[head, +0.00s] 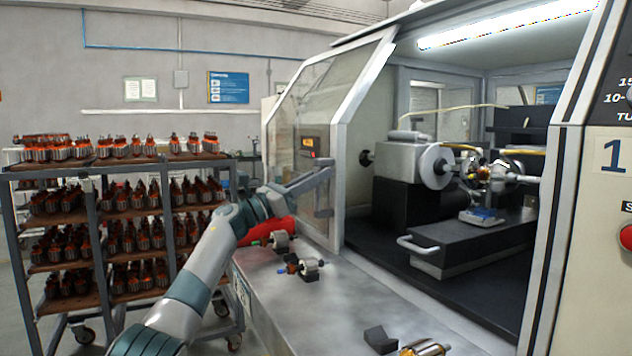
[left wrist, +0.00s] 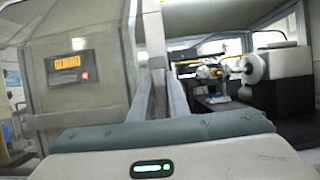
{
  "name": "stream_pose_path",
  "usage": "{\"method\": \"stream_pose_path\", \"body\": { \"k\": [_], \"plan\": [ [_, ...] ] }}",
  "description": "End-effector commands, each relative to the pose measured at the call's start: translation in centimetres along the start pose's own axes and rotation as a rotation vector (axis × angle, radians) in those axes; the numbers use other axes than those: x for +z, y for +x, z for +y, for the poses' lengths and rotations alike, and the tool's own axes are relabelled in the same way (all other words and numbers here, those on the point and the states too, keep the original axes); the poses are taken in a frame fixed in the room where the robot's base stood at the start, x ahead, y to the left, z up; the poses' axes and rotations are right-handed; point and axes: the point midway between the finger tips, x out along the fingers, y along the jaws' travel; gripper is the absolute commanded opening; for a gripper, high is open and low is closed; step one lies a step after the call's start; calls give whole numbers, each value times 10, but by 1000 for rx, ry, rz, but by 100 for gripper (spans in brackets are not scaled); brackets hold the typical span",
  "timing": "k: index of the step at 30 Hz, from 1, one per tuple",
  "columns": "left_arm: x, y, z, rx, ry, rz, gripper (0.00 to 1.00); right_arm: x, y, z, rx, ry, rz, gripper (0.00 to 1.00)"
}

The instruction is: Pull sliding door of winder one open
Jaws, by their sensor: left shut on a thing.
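The sliding door (head: 345,100) of winder one is a pale frame with a clear pane, at the left side of the machine. To its right the machine's opening is wide, and the winding head (head: 415,165) inside shows. My left gripper (head: 326,164) is at the door's dark upright handle (head: 324,198) and is shut on it; the fingers cover part of the handle. In the left wrist view the door (left wrist: 85,80) fills the left, and the gripper's fingers (left wrist: 155,75) reach forward at its edge. My right gripper is not in view.
A grey ledge (head: 335,310) in front of the machine bears several armatures (head: 305,267) and a dark block (head: 380,338). A red object (head: 280,230) lies behind my left forearm. A wheeled rack (head: 95,250) full of armatures stands left. A panel marked 1 (head: 612,190) stands right.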

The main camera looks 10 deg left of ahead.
Motion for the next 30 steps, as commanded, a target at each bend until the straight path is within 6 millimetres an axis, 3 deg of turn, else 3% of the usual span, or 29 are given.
{"method": "stream_pose_path", "body": {
  "k": [13,14,16,30],
  "plan": [
    [0,0,1,1,-2,-1,0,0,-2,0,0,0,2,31],
    [0,0,1,1,-2,-1,18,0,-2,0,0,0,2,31],
    [0,0,1,1,-2,-1,34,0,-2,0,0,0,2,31],
    [-2,-4,2,1,0,1,34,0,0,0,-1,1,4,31]
  ]
}}
